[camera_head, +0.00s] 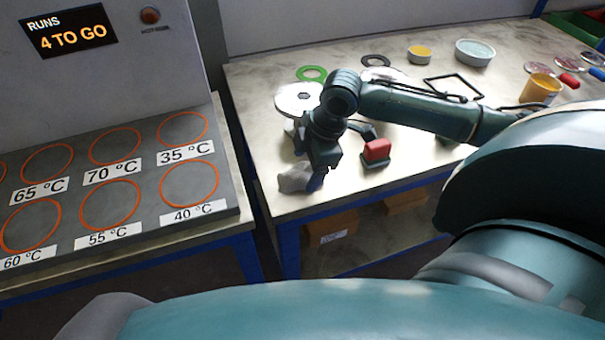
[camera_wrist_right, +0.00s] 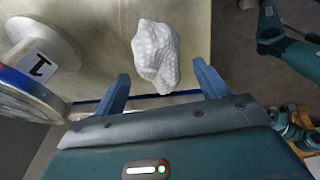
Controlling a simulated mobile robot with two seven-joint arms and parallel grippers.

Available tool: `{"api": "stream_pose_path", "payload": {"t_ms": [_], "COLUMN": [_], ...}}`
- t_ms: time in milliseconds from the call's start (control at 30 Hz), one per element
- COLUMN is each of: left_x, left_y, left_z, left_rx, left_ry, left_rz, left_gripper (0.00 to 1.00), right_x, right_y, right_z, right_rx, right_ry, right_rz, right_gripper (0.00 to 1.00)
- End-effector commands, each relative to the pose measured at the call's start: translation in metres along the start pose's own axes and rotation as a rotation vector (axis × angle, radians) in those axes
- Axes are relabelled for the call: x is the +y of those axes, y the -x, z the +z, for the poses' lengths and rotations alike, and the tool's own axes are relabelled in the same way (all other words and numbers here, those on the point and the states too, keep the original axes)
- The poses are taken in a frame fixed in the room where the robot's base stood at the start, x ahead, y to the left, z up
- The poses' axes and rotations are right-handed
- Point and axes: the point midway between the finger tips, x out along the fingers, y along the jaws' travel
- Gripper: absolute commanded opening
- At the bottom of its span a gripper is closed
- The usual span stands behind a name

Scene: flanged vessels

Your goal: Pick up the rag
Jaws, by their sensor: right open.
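The rag (camera_head: 296,178) is a crumpled pale cloth near the front left corner of the right-hand bench. It also shows in the right wrist view (camera_wrist_right: 156,55), white and dimpled, ahead of the fingers and between their lines. My right gripper (camera_head: 318,184) is just beside and above it in the head view. In the right wrist view my right gripper (camera_wrist_right: 162,82) has its two blue fingers wide apart, with nothing held between them. Whether a finger touches the rag I cannot tell. My left gripper is not in view.
A round white flanged piece (camera_head: 298,99) stands behind my gripper; one labelled 1 (camera_wrist_right: 42,62) is close in the wrist view. A red-topped block (camera_head: 376,151) is to the right. The bench's front edge (camera_head: 345,199) is near. A plate with orange rings (camera_head: 115,190) lies left across a gap.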

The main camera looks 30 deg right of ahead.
Motion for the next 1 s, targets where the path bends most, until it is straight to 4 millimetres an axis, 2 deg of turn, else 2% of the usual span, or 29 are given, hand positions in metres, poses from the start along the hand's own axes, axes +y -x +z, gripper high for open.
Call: {"api": "stream_pose_path", "payload": {"t_ms": [133,367,900,1000], "left_x": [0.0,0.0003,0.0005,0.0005], "left_y": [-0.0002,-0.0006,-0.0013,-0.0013], "left_z": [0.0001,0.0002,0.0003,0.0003], "left_rx": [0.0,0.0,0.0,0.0], "left_ry": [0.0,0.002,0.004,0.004], "left_rz": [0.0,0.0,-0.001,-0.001], "left_gripper": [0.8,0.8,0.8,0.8], "right_x": [-0.0002,-0.0001,0.0001,0.0003], "right_y": [-0.014,-0.0153,-0.0147,-0.0146], "right_z": [-0.0008,-0.0007,-0.0007,-0.0008], "right_rx": [0.001,0.001,0.001,0.001], "right_ry": [0.001,0.002,0.002,0.002], "right_rz": [0.0,0.001,0.002,0.002], "right_gripper": [0.73,0.73,0.3,0.25]}}
